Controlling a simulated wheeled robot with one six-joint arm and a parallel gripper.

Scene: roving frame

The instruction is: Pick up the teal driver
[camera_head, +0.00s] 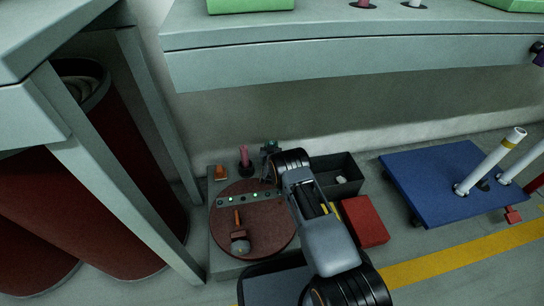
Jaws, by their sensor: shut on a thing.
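A small dark teal piece (270,146), which looks like the teal driver, shows just left of the end of my arm, behind the round board. My gripper (274,150) is at that piece and shut on it. The fingers are small, dark and mostly hidden by my wrist. I cannot tell whether the driver is clear of the surface below.
A round red-brown board (270,240) bears a holed strip (250,198) and an orange-handled tool (238,220). A pink-handled tool (244,155) and an orange piece (221,173) stand behind. A dark bin (348,190), a red box (365,222) and a blue platform (425,185) lie right. A bench (350,70) overhangs.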

